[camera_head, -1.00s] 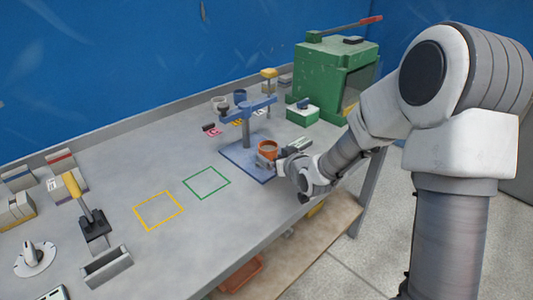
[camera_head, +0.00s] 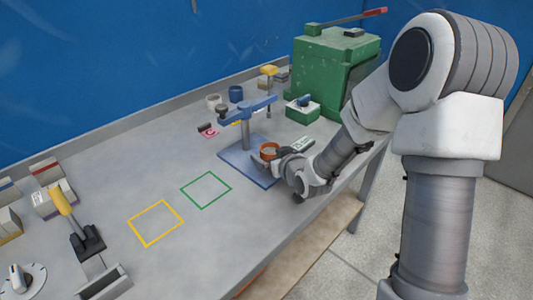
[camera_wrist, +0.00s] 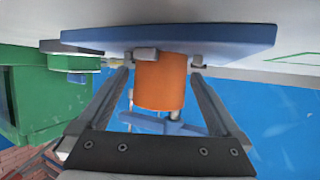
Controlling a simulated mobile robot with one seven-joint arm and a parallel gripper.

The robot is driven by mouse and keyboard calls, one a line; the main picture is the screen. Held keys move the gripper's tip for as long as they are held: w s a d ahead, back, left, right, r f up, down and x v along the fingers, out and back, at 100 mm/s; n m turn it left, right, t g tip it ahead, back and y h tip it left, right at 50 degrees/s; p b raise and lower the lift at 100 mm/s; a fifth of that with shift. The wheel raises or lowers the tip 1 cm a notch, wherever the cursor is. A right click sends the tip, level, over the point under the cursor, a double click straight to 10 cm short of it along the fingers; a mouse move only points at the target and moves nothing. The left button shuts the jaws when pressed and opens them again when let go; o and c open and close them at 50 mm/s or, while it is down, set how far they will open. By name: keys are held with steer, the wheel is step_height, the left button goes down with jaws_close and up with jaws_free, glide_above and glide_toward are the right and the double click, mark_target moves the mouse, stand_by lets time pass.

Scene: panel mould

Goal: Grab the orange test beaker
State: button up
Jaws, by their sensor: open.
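The orange test beaker (camera_head: 268,150) stands upright on the blue base plate (camera_head: 236,160) of a blue stand, near its front edge. In the wrist view the picture is upside down, and the orange beaker (camera_wrist: 160,83) shows between the two fingers of my gripper (camera_wrist: 163,72). The fingers are apart, one on each side of it, with a visible gap on both sides. The beaker's rim is turned toward the wrist view's lower side. In the head view my gripper (camera_head: 277,156) is close at the beaker's near right side and partly covers it.
The blue stand's arm (camera_head: 250,108) reaches over the plate close to the beaker. A green box (camera_head: 302,110) and a large green machine (camera_head: 330,75) stand to the right. White and dark blue cups (camera_head: 214,102) stand behind. Yellow and green outlined squares (camera_head: 206,190) lie clear at left.

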steer(key=shift+w+a+f, duration=0.1)
steer(key=shift+w, duration=0.1)
jaws_close()
stand_by(0.5)
